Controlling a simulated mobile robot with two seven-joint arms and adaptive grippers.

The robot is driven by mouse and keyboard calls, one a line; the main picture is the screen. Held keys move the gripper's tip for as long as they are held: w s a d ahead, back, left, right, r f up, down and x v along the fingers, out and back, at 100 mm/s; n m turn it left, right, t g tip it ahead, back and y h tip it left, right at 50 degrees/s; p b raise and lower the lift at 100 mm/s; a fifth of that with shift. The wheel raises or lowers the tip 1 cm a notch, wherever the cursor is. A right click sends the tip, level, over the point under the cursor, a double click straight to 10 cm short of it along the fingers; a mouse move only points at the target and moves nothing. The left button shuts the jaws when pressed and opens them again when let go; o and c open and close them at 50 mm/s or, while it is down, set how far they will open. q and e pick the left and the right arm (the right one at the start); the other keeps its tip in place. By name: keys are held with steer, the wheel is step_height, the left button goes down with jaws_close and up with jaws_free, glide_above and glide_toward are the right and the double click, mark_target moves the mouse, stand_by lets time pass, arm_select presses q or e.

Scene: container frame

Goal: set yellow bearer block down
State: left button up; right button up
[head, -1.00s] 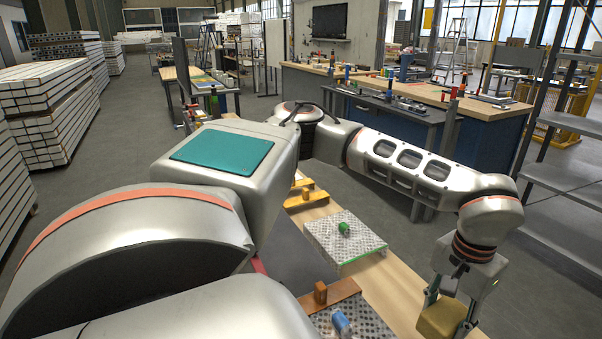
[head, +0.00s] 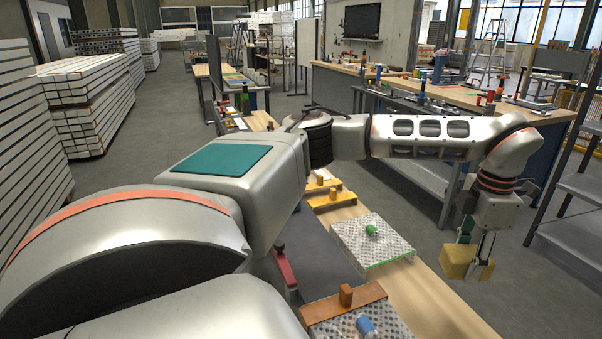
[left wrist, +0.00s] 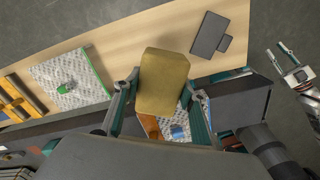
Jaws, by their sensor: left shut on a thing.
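The yellow bearer block (head: 459,263) hangs between the fingers of my left gripper (head: 473,245) at the right of the head view. It appears right of the wooden bench top, with grey floor behind it. In the left wrist view the block (left wrist: 163,80) fills the middle, between both fingers, against the pale wooden bench top (left wrist: 120,45). No contact with the bench shows. My right gripper (left wrist: 280,52) shows small at the right edge of the left wrist view. Its two fingers look apart, with nothing between them.
A patterned plate with a green knob (head: 371,230) lies on the bench. Nearer is a second plate with a brown bar (head: 346,297) and a blue knob (head: 365,326). A dark flat piece (left wrist: 211,35) lies on bare wood. Grey shelves (head: 575,235) stand at right.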

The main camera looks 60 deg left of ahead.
mark_target(442, 323)
arm_select(q)
steer(key=n, duration=0.3)
steer(key=w+r+n, duration=0.1)
steer(key=n, duration=0.1)
steer(key=shift+w+a+n, duration=0.1)
steer(key=shift+a+n, duration=0.15)
steer(key=shift+n, duration=0.05)
step_height(442, 323, down, 20)
steer(key=shift+r+b, duration=0.1)
steer(key=shift+b, duration=0.5)
steer(key=o, duration=0.6)
steer(key=shift+f, duration=0.25)
steer(key=o, duration=0.3)
steer(key=shift+o, duration=0.2)
steer(key=shift+r, duration=0.1)
